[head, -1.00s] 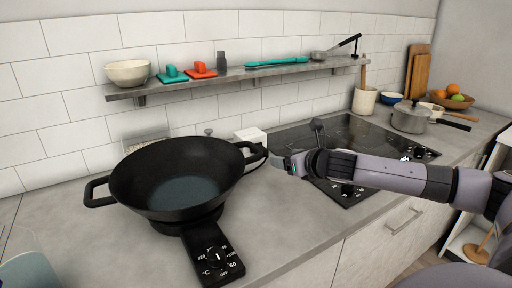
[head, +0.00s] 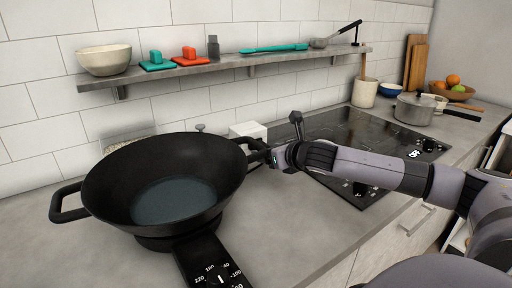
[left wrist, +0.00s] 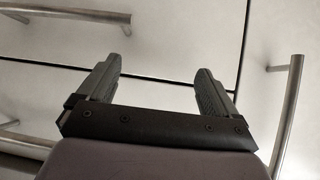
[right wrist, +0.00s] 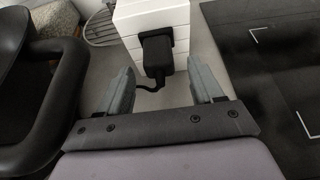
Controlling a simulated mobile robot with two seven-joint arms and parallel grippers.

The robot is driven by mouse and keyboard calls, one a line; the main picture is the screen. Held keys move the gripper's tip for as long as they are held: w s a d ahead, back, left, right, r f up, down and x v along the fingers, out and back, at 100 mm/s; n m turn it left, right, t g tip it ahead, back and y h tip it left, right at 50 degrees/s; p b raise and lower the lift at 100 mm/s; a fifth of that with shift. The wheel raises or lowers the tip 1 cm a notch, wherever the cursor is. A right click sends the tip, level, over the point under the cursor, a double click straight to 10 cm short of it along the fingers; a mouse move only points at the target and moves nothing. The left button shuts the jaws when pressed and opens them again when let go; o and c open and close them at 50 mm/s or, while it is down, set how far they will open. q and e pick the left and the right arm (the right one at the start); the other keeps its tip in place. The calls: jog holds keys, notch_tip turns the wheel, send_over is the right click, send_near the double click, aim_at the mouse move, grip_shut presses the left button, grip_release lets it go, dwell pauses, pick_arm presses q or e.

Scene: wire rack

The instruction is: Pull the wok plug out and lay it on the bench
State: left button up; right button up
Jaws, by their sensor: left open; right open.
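The black wok plug (right wrist: 157,58) sits in a white socket box (right wrist: 148,14), its dark cord curving down below it, in the right wrist view. The box (head: 248,130) also shows in the head view behind the wok's right handle; I cannot make out the plug clearly there. My right gripper (right wrist: 160,85) is open and empty, pointing at the plug, which lies ahead between the lines of its fingers. The grey bench (head: 285,235) runs in front. My left gripper (left wrist: 162,75) is open and empty, facing pale cabinet fronts, and is outside the head view.
A black wok (head: 170,185) stands on a hot plate with a dial panel (head: 212,262), its right handle close to my right gripper. A black hob (head: 350,135) lies to the right. A shelf (head: 230,70) runs above.

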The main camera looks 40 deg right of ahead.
grip_shut()
jog(key=shift+s, duration=0.1)
jog(key=shift+s, duration=0.35)
jog(key=shift+s+a+b, duration=0.15)
jog(key=shift+s+b, duration=0.15)
jog(key=shift+s, duration=0.3)
dwell(0.6)
jog(key=shift+s+b, duration=1.15)
jog(key=shift+s, duration=0.05)
jog(key=shift+s+a, duration=0.15)
jog(key=shift+s, duration=0.15)
